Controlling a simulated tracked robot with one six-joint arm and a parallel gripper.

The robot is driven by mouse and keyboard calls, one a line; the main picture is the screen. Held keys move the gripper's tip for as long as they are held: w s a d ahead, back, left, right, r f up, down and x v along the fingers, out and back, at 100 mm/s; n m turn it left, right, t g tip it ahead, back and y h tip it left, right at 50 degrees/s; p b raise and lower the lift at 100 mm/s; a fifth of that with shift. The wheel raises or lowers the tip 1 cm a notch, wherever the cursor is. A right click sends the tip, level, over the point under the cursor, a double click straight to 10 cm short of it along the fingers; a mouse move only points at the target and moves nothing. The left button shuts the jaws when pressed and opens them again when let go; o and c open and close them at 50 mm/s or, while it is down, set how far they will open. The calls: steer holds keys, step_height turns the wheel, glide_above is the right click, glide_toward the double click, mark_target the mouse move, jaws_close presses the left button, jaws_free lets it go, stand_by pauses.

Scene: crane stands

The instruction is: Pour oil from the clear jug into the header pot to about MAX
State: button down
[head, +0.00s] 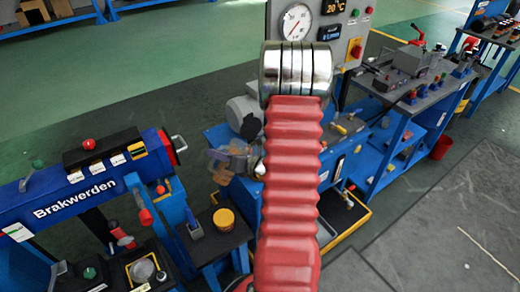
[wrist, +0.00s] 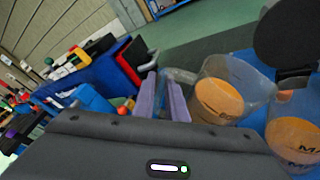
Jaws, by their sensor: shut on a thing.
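In the wrist view, my gripper (wrist: 168,98) shows as two lilac fingers shut on the handle of the clear jug (wrist: 245,72). Orange oil (wrist: 218,100) lies inside the jug, and its lip points right, close to the header pot (wrist: 285,98). The clear pot also holds orange oil (wrist: 290,138), with dark marks starting with M on its wall. The full marks and the exact level against them cannot be read. No stream of oil is clearly visible. In the head view, my red arm covers the pot, and the jug is small and unclear left of the arm.
A dark round disc (wrist: 287,32) stands above the pot. In the head view, a gauge panel (head: 330,22) rises behind my arm. Green floor lies open behind.

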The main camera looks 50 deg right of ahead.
mark_target(223, 147)
steer(key=shift+s+d+r+m+t+y+p, duration=0.15)
steer(key=shift+d+r+m, duration=0.25)
steer(key=shift+r, duration=0.2)
steer(key=shift+s+d+r+m+t+y+p, duration=0.15)
steer(key=shift+d+r+m+t, duration=0.1)
steer(key=shift+r+m, duration=0.25)
steer(key=shift+d+r+m+t+p, duration=0.15)
steer(key=shift+d+r+m, duration=0.2)
steer(key=shift+r, duration=0.3)
stand_by(0.6)
steer(key=shift+d+r, duration=0.1)
steer(key=shift+r, duration=0.15)
steer(key=shift+s+d+r+m+t+y+p, duration=0.15)
steer(key=shift+s+d+r+m+t+p, duration=0.2)
steer(key=shift+d+r+m+p, duration=0.4)
steer(key=shift+s+d+r+m+t+y+p, duration=0.15)
steer(key=shift+d+r+m+t+p, duration=0.35)
steer(key=shift+r+m, duration=0.3)
stand_by(3.8)
